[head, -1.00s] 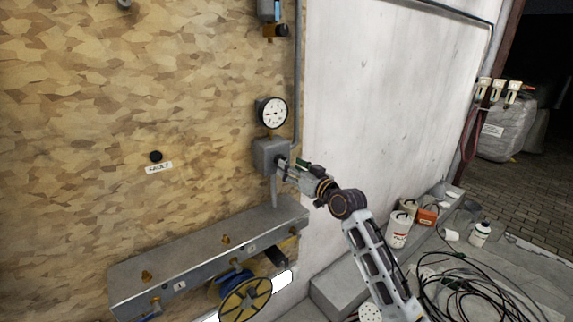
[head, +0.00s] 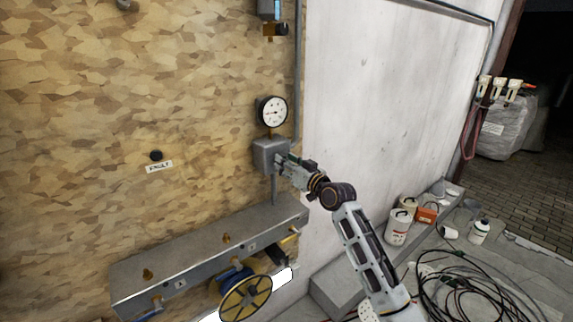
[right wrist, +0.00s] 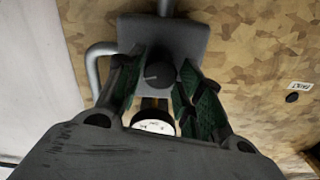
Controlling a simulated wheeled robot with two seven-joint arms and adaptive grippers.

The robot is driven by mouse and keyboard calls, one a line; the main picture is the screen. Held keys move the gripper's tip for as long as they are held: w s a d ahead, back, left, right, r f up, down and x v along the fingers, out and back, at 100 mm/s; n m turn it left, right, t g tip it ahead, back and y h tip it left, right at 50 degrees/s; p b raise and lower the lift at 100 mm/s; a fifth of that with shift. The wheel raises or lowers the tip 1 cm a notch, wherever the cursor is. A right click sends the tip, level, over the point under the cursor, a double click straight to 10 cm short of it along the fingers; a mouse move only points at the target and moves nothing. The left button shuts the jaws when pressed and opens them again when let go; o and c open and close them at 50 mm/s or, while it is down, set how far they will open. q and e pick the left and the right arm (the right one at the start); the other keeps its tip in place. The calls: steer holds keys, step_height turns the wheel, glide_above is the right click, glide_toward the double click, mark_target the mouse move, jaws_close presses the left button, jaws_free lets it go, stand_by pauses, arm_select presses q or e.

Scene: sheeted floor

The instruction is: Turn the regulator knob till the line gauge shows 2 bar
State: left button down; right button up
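The regulator is a grey box (head: 264,155) on the wall, with a pipe below it. Its dark round knob (right wrist: 160,75) has a pale mark and shows in the right wrist view. My right gripper (head: 283,163) is at the front of the box and hides the knob in the head view. In the right wrist view its green-padded fingers (right wrist: 166,80) stand open on either side of the knob; contact is not clear. The round white line gauge (head: 272,112) sits just above the box; its reading is too small to tell. My left gripper is not in view.
A grey ledge (head: 200,255) with brass fittings runs below the regulator, with a yellow-and-blue wheel (head: 245,298) under it. A black FAULT button (head: 156,155) is on the left. Cables (head: 470,290) and containers (head: 398,228) lie on the floor at right.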

steer(key=c, duration=0.5)
steer(key=shift+m+p, duration=0.65)
steer(key=shift+m, duration=0.25)
steer(key=o, duration=1)
steer(key=shift+v, duration=6)
